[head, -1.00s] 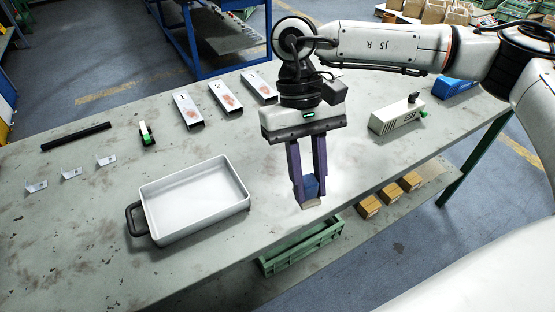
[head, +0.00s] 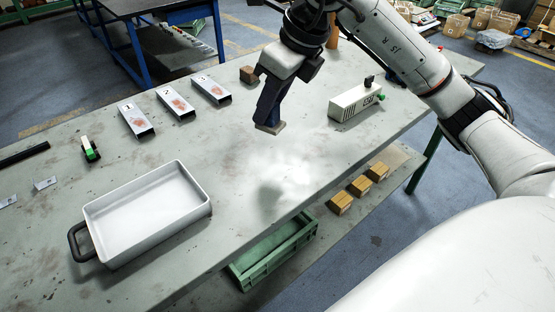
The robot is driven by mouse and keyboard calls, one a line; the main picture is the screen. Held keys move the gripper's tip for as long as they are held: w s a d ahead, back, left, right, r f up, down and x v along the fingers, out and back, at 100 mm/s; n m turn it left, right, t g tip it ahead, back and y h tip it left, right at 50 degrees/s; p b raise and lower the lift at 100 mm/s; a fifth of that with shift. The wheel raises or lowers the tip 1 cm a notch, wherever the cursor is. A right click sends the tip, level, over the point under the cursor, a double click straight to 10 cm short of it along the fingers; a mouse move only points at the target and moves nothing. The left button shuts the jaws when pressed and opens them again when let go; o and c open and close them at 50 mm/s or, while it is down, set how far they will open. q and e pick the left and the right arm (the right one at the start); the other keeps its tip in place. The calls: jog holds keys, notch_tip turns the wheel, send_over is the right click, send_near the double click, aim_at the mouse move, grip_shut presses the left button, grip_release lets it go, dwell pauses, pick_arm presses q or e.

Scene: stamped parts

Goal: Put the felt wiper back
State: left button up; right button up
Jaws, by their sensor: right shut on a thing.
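My right gripper (head: 272,103) is shut on the felt wiper (head: 270,127). I cannot tell whether the felt touches the table. My left gripper is not in view.
Three metal channel parts with reddish marks, numbered 1 (head: 137,121), 2 (head: 176,104) and 3 (head: 211,89), lie left of the gripper. A white tray (head: 206,205) stands at front left. Wooden blocks (head: 359,186) and a green crate (head: 236,275) are below the front edge. The middle table is clear.

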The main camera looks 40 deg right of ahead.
jog(key=m, duration=0.1)
jog(key=d+m, duration=0.1)
jog(key=m+h, duration=0.1)
jog(key=shift+w+d+r, duration=0.25)
jog(key=shift+d, duration=0.1)
jog(key=shift+m, duration=0.3)
jog(key=f, duration=0.3)
jog(key=f+b, duration=0.1)
jog(key=f, duration=0.2)
jog(key=f+b, duration=0.1)
jog(key=f, duration=0.2)
jog(key=shift+d+f, duration=0.3)
jog(key=shift+f, duration=0.1)
jog(key=shift+f, duration=0.1)
jog(key=o, duration=1)
jog(key=shift+c, duration=0.2)
jog(key=p+v, duration=0.1)
jog(key=v, duration=1.1)
jog(key=shift+s+a+p, duration=0.2)
jog(key=shift+a+p, duration=0.05)
jog(key=shift+p, duration=0.1)
